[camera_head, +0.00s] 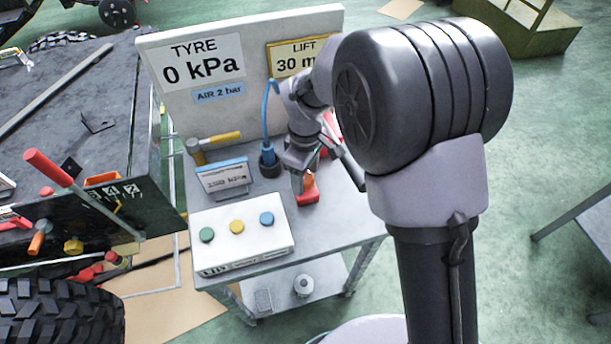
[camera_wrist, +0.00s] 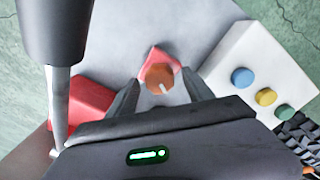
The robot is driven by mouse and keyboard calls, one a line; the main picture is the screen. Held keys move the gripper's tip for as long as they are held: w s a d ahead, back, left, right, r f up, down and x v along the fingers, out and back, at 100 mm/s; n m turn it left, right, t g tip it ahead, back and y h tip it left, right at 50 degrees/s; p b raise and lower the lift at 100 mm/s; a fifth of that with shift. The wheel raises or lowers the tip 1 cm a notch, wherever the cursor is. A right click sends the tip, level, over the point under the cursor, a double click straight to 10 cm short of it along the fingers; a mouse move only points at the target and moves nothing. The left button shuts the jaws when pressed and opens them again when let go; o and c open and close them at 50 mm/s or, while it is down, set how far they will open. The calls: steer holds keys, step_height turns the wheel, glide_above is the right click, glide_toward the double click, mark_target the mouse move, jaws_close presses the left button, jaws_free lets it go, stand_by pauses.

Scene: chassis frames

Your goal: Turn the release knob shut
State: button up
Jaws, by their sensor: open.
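The release knob (camera_wrist: 160,77) is a round orange knob with a pale line on its face, on a small red base (camera_wrist: 152,56). In the head view the orange knob (camera_head: 308,182) and its red base (camera_head: 308,198) are on the grey trolley top, partly hidden by my gripper (camera_head: 299,180). In the wrist view my open gripper (camera_wrist: 161,92) has one dark finger on each side of the knob, with gaps showing. I cannot tell whether the fingertips are down at the knob's height.
A white box with three coloured buttons (camera_head: 240,252) stands close to the knob. A red body (camera_wrist: 88,100) and a grey rod (camera_wrist: 59,105) are on the other side. The board reads 0 kPa.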

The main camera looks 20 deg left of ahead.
jaws_close()
steer(key=shift+m, duration=0.3)
steer(key=m+p, duration=0.1)
steer(key=m, duration=0.4)
steer(key=shift+m, duration=0.3)
steer(key=m, duration=0.5)
steer(key=shift+m, duration=0.4)
jaws_free()
